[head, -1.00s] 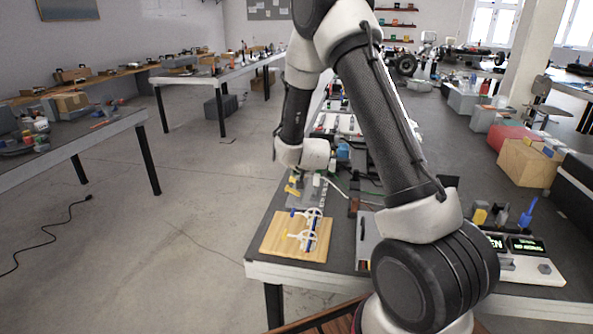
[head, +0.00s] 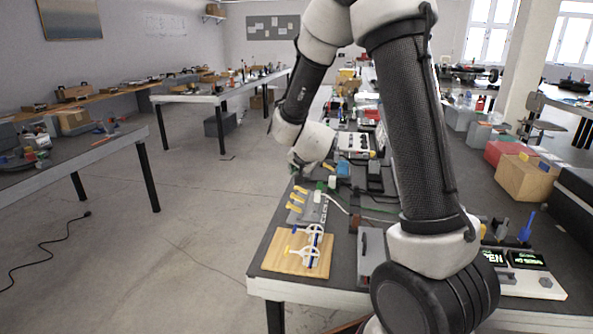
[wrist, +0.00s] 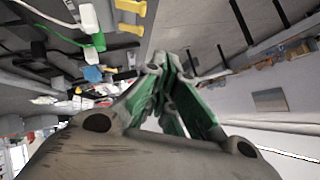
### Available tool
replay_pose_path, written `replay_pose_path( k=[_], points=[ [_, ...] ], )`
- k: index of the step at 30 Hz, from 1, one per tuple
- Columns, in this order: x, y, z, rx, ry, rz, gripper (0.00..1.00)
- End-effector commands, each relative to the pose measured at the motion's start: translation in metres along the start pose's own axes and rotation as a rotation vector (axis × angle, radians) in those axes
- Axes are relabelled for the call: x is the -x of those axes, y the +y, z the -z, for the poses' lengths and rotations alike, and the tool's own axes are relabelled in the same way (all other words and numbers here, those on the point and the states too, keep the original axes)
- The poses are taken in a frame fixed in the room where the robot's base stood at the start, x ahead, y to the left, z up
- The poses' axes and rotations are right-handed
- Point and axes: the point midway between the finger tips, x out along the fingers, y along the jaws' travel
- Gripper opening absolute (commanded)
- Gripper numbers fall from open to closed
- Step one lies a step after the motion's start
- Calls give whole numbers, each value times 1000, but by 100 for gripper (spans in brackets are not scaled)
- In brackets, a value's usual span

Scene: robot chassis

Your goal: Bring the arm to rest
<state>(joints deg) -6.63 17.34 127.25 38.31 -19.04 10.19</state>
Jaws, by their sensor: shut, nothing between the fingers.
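My gripper (wrist: 165,62) shows in the wrist view with its green-sided fingers drawn together at the tips and nothing between them. In the head view my arm rises over the right-hand bench (head: 262,284) and bends down to the wrist. The gripper end (head: 294,162) there is small and partly hidden by my wrist. It appears over or just beyond the bench's left edge, apart from the things on top.
A wooden board (head: 280,262) with white and blue parts lies at the bench's near left corner. Yellow-handled pieces (head: 297,198) and a blue item (head: 343,168) lie near the wrist. Cartons (head: 525,180) stand at right. The floor (head: 200,225) left of the bench is open.

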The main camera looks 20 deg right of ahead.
Motion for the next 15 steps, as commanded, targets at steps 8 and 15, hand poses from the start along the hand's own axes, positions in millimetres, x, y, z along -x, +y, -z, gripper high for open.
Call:
replay_pose_path(
  k=[8,15],
  points=[
    [0,0,0,0,0,0,0],
    [0,1,-5,10,-21,-4,0]
  ],
)
